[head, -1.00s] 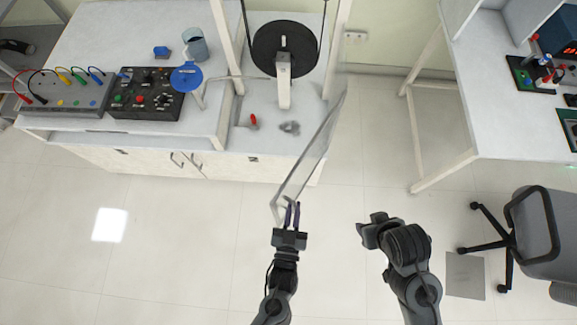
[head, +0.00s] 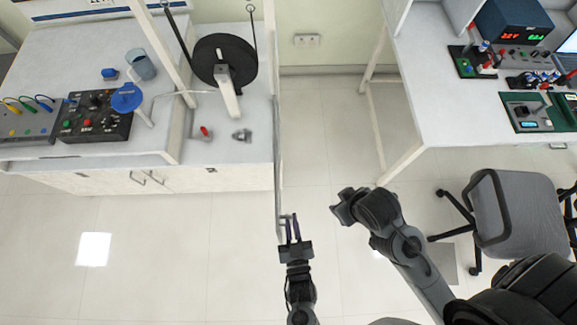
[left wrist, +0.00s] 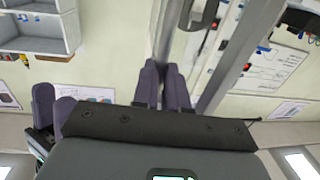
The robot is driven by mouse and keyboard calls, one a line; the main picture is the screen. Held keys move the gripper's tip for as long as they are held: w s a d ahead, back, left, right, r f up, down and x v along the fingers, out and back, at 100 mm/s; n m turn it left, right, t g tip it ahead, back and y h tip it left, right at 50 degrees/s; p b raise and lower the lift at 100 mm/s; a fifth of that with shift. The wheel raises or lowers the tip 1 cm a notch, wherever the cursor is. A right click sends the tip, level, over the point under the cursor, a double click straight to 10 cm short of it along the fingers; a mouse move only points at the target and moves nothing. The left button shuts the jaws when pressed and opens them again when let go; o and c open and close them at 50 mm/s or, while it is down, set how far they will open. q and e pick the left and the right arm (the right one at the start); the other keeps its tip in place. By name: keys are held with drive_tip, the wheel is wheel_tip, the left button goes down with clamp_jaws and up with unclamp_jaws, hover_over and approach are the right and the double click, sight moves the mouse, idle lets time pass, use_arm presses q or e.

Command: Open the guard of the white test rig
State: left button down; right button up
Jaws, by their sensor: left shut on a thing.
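The white test rig (head: 232,150) stands at the upper left in the head view, with a black wheel (head: 222,60) on an upright post. Its clear guard (head: 278,170) is swung out from the rig's right side and shows almost edge-on, reaching past the front of the bench. My left gripper (head: 290,228) is shut on the guard's near free edge. In the left wrist view the purple fingers (left wrist: 162,85) close about the guard's edge (left wrist: 165,40). My right gripper (head: 343,205) is to the right of the guard, apart from it; its jaws are unclear.
A black control box (head: 95,117) and a blue-topped stand (head: 127,97) are left of the rig. A white table (head: 440,100) with instruments and a grey chair (head: 510,205) stand at the right. Open floor lies between rig and table.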

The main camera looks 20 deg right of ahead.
use_arm(q)
drive_tip(key=shift+a+f, duration=0.15)
drive_tip(key=shift+f, duration=0.05)
drive_tip(key=c, duration=1.4)
unclamp_jaws()
drive_tip(key=shift+w, duration=0.15)
drive_tip(key=shift+o, duration=1.2)
drive_tip(key=shift+w+r, duration=0.15)
drive_tip(key=shift+s, duration=0.2)
drive_tip(key=shift+s, duration=0.2)
drive_tip(key=v, duration=1)
drive_tip(key=shift+s, duration=0.15)
